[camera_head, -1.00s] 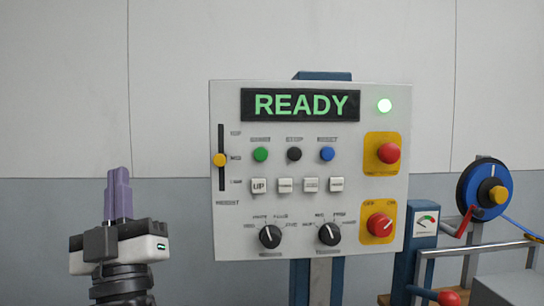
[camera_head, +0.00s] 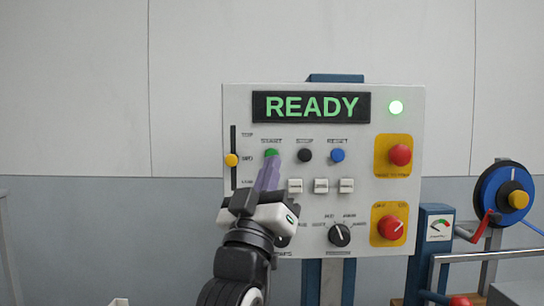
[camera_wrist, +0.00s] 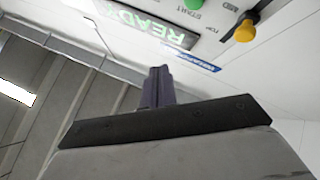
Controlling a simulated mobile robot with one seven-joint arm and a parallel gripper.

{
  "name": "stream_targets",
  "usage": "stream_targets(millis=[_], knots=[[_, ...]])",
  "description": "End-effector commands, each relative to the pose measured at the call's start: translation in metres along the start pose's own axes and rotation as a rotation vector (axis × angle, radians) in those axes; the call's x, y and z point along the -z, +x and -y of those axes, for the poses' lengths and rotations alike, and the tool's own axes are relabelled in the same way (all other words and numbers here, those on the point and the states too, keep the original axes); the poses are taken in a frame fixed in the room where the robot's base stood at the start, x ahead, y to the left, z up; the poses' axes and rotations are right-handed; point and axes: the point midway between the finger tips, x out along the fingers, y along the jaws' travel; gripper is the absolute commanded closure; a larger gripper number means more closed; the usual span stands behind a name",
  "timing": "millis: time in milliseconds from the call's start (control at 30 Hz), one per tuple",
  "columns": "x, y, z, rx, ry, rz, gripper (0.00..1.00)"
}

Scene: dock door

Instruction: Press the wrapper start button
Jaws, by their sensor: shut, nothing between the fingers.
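The control panel (camera_head: 290,100) is a pale upright box with a black display reading READY (camera_head: 311,106) in green. The green start button (camera_head: 271,153) is at the left of a row with a black and a blue button. My gripper (camera_head: 269,172) is shut and empty, with purple fingers pointing up just below the green button and overlapping its lower edge in the head view. Whether the tips touch it I cannot tell. In the wrist view the fingers (camera_wrist: 158,84) are shut, and the green button (camera_wrist: 194,5) shows at the top edge.
A yellow slider knob (camera_head: 231,160) is left of the fingers. A red emergency button (camera_head: 400,155) and a red rotary switch (camera_head: 391,228) sit on yellow plates at the right. A blue strapping reel (camera_head: 490,190) stands further right.

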Motion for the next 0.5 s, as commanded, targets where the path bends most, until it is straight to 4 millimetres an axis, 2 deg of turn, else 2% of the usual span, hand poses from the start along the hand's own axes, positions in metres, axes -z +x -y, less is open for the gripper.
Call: stream_targets(millis=[167, 500], knots=[[-0.006, 0.007, 0.006, 0.001, 0.000, 0.001, 1.00], [-0.030, 0.040, 0.030, 0.001, -0.002, 0.002, 1.00]])
